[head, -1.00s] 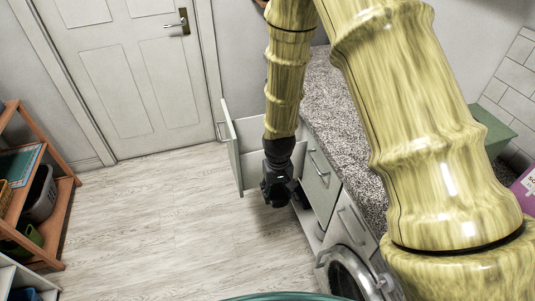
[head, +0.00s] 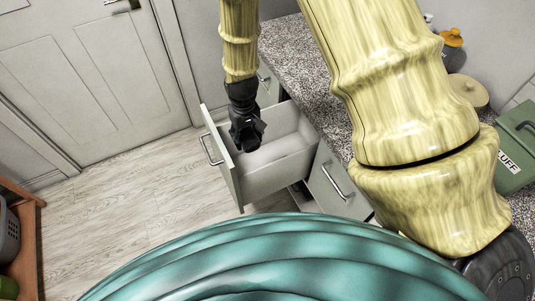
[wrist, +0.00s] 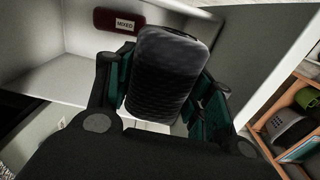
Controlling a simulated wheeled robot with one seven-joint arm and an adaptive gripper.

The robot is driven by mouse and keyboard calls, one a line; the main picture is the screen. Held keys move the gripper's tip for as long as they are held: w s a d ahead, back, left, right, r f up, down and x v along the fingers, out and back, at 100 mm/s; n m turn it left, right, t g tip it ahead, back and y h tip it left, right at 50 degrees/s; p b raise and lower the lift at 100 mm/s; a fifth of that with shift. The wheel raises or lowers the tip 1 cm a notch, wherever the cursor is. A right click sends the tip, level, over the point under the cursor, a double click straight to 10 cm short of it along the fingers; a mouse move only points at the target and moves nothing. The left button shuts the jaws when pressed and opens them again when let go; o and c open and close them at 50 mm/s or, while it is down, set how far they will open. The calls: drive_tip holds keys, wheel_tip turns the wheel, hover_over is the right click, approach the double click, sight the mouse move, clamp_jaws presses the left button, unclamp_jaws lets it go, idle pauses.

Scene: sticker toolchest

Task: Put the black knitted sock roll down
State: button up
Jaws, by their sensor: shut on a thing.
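The black knitted sock roll (wrist: 165,75) is held between the fingers of my gripper (wrist: 160,90), filling the middle of the wrist view. In the head view my gripper (head: 246,135) points down over the open pale drawer (head: 275,178), near its front panel. The sock roll cannot be told apart from the dark gripper there. The wrist view shows pale drawer walls (wrist: 55,85) around and behind the roll. The roll appears above the drawer, but its exact height is unclear.
A dark red thing marked "MIXED" (wrist: 118,21) lies at the top left of the wrist view. A speckled countertop (head: 300,75) runs beside the drawer. A green box (head: 518,150) stands at right. Wooden shelves (head: 22,235) are at left. The floor (head: 150,195) between is clear.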

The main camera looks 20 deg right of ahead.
wheel_tip(320, 180, down, 6)
drive_tip(key=w+a+n+b, duration=0.1)
drive_tip(key=w+n+b, duration=0.2)
drive_tip(key=n+b, duration=1.55)
hover_over(244, 170)
wheel_tip(244, 170, down, 8)
drive_tip(key=shift+m, duration=0.25)
wheel_tip(244, 170, down, 16)
drive_tip(key=shift+s+f, duration=0.1)
drive_tip(key=shift+f, duration=0.1)
drive_tip(key=shift+f, duration=0.1)
drive_tip(key=o, duration=1)
wheel_tip(244, 170, up, 12)
drive_tip(key=shift+a+r, duration=0.1)
